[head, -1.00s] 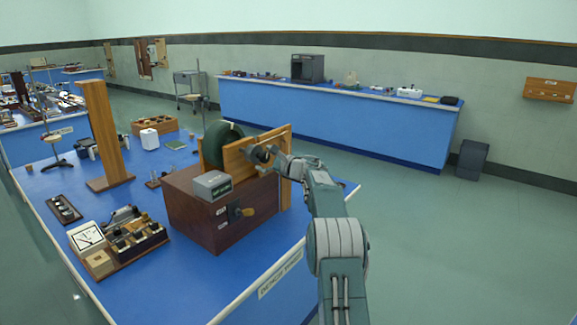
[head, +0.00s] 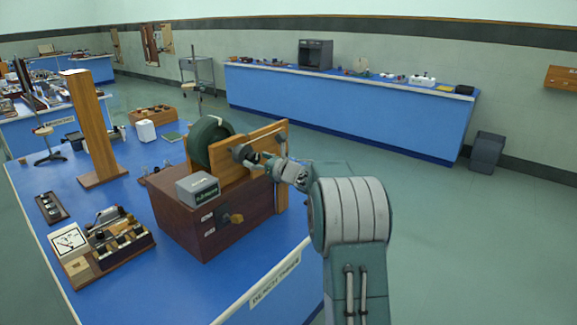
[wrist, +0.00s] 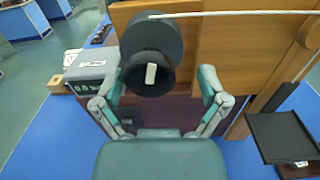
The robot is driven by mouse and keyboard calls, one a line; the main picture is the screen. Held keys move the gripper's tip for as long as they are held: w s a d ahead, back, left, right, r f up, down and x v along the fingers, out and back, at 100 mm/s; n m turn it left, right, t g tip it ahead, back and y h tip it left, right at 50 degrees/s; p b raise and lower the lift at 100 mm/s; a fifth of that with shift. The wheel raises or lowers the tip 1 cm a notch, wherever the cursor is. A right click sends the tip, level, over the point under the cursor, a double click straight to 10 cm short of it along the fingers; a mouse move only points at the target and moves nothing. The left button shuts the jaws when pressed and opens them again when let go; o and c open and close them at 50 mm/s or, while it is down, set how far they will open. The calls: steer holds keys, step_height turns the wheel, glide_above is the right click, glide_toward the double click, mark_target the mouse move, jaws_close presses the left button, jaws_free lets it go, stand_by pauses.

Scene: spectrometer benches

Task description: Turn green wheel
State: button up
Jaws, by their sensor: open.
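The dark green wheel (head: 208,142) stands upright on a brown wooden box (head: 215,225), behind a light wooden board (head: 222,165) that hides part of it. My gripper (head: 250,158) is at the near side of the board. In the wrist view, a dark round knob or hub (wrist: 148,72) with a white mark on its face sits in front of the board. My gripper (wrist: 160,82) is open, with one finger on either side of this dark piece. I cannot tell whether the fingers touch it, or how it joins the wheel.
A grey display box (head: 198,189) sits on the wooden box, close to the left finger in the wrist view. A tall wooden post (head: 92,130) and a meter board (head: 100,245) stand on the blue bench (head: 150,285). A dark tray (wrist: 282,135) is at lower right.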

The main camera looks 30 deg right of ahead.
steer(key=shift+s+a+m, duration=0.1)
steer(key=shift+s+m, duration=0.05)
steer(key=shift+m, duration=0.45)
steer(key=s, duration=0.4)
steer(key=shift+s+r, duration=0.15)
steer(key=shift+s, duration=0.05)
steer(key=v, duration=0.6)
steer(key=shift+d, duration=0.3)
steer(key=shift+d, duration=0.2)
